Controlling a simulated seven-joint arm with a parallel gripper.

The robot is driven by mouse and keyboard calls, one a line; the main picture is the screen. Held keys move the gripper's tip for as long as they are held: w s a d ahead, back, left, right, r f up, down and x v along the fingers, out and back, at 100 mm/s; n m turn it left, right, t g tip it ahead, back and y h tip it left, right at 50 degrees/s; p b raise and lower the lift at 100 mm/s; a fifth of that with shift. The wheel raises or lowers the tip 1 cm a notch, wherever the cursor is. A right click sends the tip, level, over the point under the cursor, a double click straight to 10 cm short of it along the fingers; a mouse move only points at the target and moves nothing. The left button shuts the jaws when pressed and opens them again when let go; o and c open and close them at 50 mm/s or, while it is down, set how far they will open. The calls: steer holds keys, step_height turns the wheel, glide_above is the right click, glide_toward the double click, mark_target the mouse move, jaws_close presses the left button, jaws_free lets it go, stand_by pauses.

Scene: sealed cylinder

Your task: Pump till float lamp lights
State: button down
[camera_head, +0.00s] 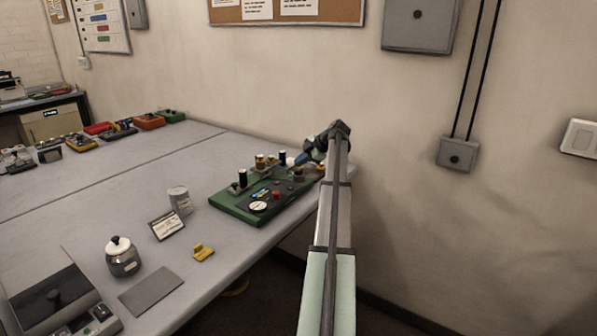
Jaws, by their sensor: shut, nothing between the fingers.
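A green panel board (232,209) lies near the right edge of the grey table. It carries black-topped and brass-topped posts, a white round dial (258,207), a red button (276,195) and several small dark parts. A sealed cylinder, the pump and the float lamp cannot be told apart at this size. My arm reaches up from the bottom right, and my gripper (300,159) is over the board's far right end, beside the posts. Its fingers look closed and empty. Whether they touch anything on the board cannot be seen; the arm hides part of that end.
A grey can (180,200), a small label stand (166,224), a lidded jar (122,257), a yellow block (203,252) and a dark flat plate (151,290) stand left of the board. Several coloured devices (120,131) line the back. The wall is close behind my gripper.

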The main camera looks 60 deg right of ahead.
mark_target(301, 170)
steer(key=shift+f, duration=0.15)
steer(key=shift+f, duration=0.3)
steer(key=shift+f, duration=0.9)
stand_by(1.4)
steer(key=shift+r, duration=1.3)
steer(key=shift+r, duration=0.1)
steer(key=shift+r, duration=2.4)
steer(key=shift+s+d, duration=0.1)
